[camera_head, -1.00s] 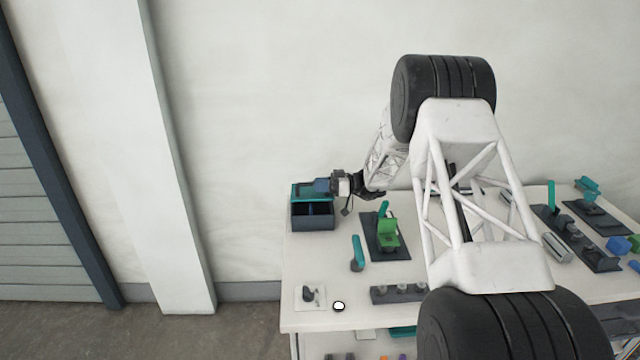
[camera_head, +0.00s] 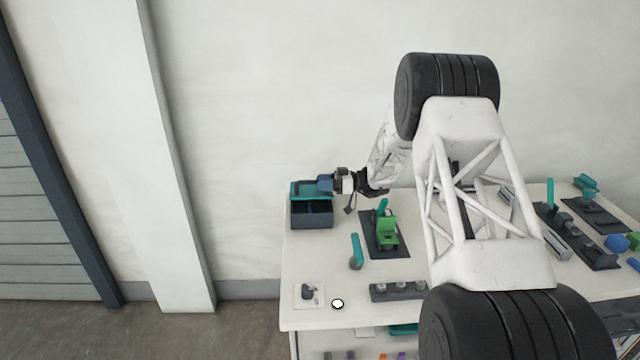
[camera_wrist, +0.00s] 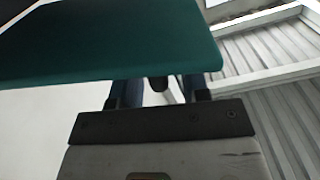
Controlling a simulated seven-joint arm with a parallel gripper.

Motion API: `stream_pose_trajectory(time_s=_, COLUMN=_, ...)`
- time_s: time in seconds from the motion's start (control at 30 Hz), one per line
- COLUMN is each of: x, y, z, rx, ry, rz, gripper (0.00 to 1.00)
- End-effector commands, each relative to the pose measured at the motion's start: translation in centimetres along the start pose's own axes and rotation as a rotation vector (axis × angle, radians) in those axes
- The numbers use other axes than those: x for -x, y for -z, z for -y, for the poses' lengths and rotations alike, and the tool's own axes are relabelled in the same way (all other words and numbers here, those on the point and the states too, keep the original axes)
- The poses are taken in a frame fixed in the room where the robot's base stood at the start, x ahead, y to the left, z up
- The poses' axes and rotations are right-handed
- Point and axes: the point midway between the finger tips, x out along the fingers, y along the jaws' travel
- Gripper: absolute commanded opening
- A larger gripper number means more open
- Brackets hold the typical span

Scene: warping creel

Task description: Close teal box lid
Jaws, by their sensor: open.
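The teal box is a dark box (camera_head: 312,217) with two open compartments at the table's far left corner. Its teal lid (camera_head: 302,190) stands raised at an angle over the back of the box. My gripper (camera_head: 325,184) is at the lid's right side. In the wrist view the teal lid (camera_wrist: 120,45) fills the upper left. My open gripper (camera_wrist: 158,88) has its two blue fingers reaching up to the lid's near edge, and their tips are hidden by it. I cannot tell whether they touch the lid.
A green fixture (camera_head: 387,232) on a dark plate stands right of the box. A dark block with several knobs (camera_head: 398,291) is near the front edge. The wall is close behind the table.

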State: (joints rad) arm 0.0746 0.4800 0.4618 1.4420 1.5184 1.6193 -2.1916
Motion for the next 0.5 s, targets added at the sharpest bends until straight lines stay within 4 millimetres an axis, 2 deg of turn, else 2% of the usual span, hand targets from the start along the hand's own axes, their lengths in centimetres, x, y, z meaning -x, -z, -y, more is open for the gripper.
stream_pose_trajectory(time_s=0.3, x=4.0, y=0.1, z=0.0, rx=0.001, ry=-0.002, rz=-0.001, gripper=0.42)
stream_pose_trajectory(time_s=0.5, x=5.9, y=0.0, z=0.0, rx=0.001, ry=-0.002, rz=0.0, gripper=0.42)
